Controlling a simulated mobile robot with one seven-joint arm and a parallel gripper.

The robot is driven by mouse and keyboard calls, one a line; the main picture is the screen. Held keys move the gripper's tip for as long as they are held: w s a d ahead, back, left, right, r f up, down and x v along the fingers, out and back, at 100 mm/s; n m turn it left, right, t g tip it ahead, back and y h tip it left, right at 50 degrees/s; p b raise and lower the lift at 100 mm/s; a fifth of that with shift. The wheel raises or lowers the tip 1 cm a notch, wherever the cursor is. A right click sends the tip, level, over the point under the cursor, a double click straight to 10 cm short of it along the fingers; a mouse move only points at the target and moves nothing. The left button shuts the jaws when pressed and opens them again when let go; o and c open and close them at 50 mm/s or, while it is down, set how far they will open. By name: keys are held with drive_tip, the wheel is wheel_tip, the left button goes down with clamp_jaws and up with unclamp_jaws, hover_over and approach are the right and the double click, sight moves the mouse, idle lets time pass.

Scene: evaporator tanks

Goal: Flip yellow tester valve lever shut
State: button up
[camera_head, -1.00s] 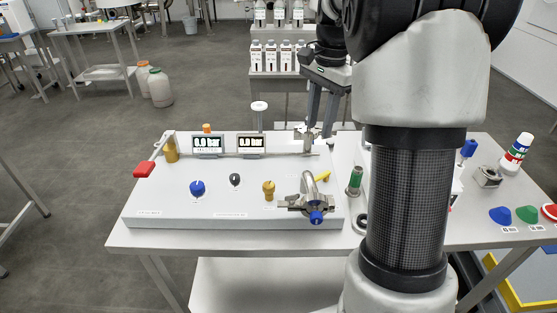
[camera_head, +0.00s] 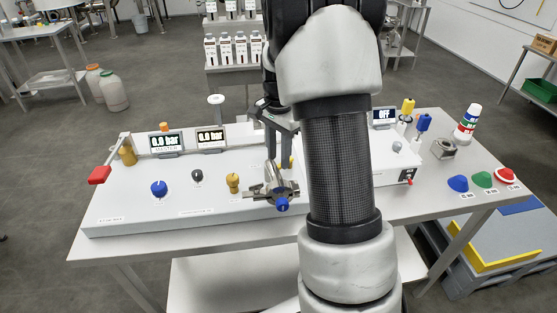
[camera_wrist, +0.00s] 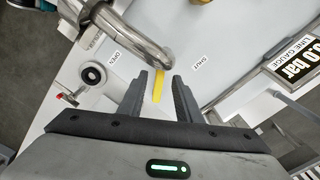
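The yellow tester valve lever (camera_wrist: 158,84) sits below a curved metal pipe (camera_wrist: 145,40) in the wrist view, between the OPEN label (camera_wrist: 118,62) and the SHUT label (camera_wrist: 197,62). My gripper (camera_wrist: 164,82) is open, with one finger on each side of the lever and a visible gap to both. I cannot tell how deep the fingertips reach. In the head view my gripper (camera_head: 279,158) is low over the right part of the white panel (camera_head: 130,205), behind the metal clamp fitting (camera_head: 272,192). The lever is mostly hidden there.
A red-handled lever (camera_head: 100,175), blue knob (camera_head: 158,188), black knob (camera_head: 197,176) and brass knob (camera_head: 233,183) stand left on the panel. Gauge displays (camera_head: 167,142) line its back. A white box (camera_head: 400,160) and coloured caps (camera_head: 482,180) are right.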

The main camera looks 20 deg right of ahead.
drive_tip(key=shift+f, duration=0.9)
drive_tip(key=shift+c, duration=0.4)
clamp_jaws()
drive_tip(key=shift+r, duration=0.1)
drive_tip(key=shift+w+a+m, duration=0.1)
drive_tip(key=shift+w+m, duration=0.25)
drive_tip(key=shift+m, duration=0.35)
drive_tip(key=shift+o, duration=0.4)
unclamp_jaws()
